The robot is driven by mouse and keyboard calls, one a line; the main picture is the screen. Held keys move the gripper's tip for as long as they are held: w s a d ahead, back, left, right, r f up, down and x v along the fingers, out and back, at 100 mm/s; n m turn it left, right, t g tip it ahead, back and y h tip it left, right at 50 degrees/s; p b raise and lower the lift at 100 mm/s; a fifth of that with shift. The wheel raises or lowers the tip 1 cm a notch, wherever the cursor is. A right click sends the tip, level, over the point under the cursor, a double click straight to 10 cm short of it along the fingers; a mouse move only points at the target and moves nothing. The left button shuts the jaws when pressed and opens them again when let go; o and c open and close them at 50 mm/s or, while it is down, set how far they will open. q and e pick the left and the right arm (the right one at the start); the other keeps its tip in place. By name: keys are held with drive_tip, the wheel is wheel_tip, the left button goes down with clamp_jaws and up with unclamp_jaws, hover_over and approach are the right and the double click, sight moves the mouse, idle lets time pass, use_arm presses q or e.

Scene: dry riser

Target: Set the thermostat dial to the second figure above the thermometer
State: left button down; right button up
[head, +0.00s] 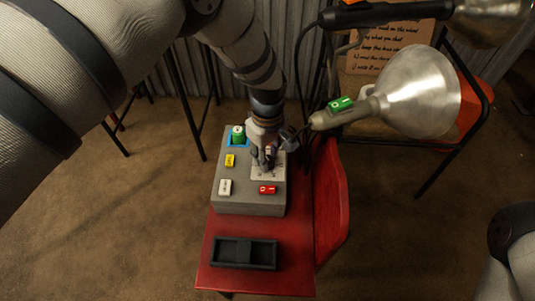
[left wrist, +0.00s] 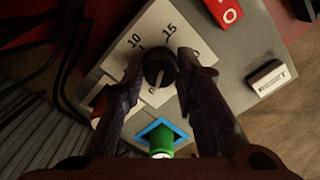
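The thermostat dial is a round black knob (left wrist: 160,68) on a white plate with the figures 10 and 15 in the left wrist view. A pale line shows on the knob's lower part, on the side away from those figures. My left gripper (head: 266,160) is down over the plate (head: 268,173) in the head view and hides the knob there. In the left wrist view its two fingers (left wrist: 161,55) stand on either side of the knob, very close; I cannot tell whether they touch it. I cannot clearly make out a thermometer. My right gripper is out of view.
The grey box (head: 250,202) sits on a red chair (head: 225,280) and carries yellow (head: 230,160), white (head: 225,187) and red (head: 267,189) switches and a green knob (head: 238,132) on blue. A black tray (head: 244,253) lies in front. A metal lamp (head: 420,92) hangs at right.

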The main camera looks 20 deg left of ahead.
use_arm(q)
drive_tip(key=shift+m, duration=0.3)
drive_tip(key=m+p, duration=0.1)
drive_tip(key=m, duration=0.3)
drive_tip(key=shift+m, duration=0.4)
drive_tip(key=m, duration=1.2)
drive_tip(key=shift+m+p, duration=0.3)
drive_tip(key=m, duration=0.5)
drive_tip(key=shift+m, duration=0.3)
drive_tip(key=c, duration=1.2)
unclamp_jaws()
drive_tip(key=shift+c, duration=0.2)
